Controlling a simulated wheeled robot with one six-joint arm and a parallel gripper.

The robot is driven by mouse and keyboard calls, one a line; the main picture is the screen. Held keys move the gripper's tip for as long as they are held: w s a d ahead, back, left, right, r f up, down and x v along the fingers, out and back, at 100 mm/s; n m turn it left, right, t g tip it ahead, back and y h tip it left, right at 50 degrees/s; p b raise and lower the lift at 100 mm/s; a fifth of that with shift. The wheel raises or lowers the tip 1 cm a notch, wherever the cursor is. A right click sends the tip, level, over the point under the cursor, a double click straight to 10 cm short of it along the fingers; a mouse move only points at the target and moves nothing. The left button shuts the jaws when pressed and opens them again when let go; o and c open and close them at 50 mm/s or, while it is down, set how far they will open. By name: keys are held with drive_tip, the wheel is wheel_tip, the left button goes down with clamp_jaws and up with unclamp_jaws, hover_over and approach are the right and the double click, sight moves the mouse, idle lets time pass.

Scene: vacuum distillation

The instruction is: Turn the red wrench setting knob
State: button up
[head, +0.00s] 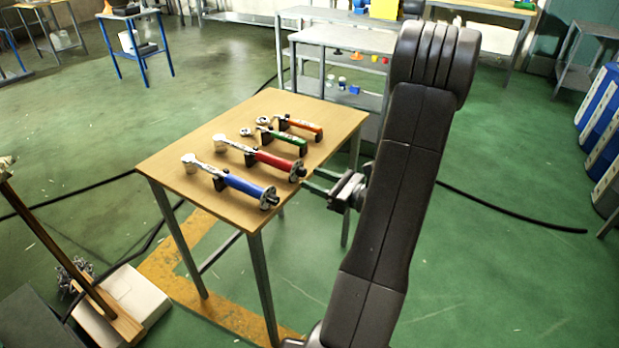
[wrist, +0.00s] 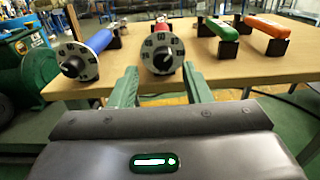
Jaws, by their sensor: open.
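The red wrench (head: 272,160) lies on black rests on the wooden table (head: 176,160). Its setting knob (head: 297,172) is at the near right end of its handle. In the wrist view this knob (wrist: 162,55) faces the camera as a grey marked dial with a dark centre. My gripper (head: 312,182) is open, its two green fingers pointing at the knob end of the red wrench. In the wrist view the fingers (wrist: 160,88) stand left and right, just below the knob, with a gap between them. Nothing is held. Contact with the knob cannot be told.
A blue wrench (head: 240,187) lies nearer on the table; its dial (wrist: 76,62) is left of my fingers in the wrist view. A green wrench (head: 280,139) and an orange wrench (head: 297,125) lie farther back. Grey shelving (head: 345,38) stands behind the table.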

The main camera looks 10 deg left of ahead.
sight(301, 172)
drive_tip(key=shift+w+a, duration=0.45)
drive_tip(key=shift+a, duration=0.15)
drive_tip(key=shift+w+a, duration=0.2)
drive_tip(key=shift+a, duration=0.45)
drive_tip(key=shift+c, duration=0.2)
clamp_jaws()
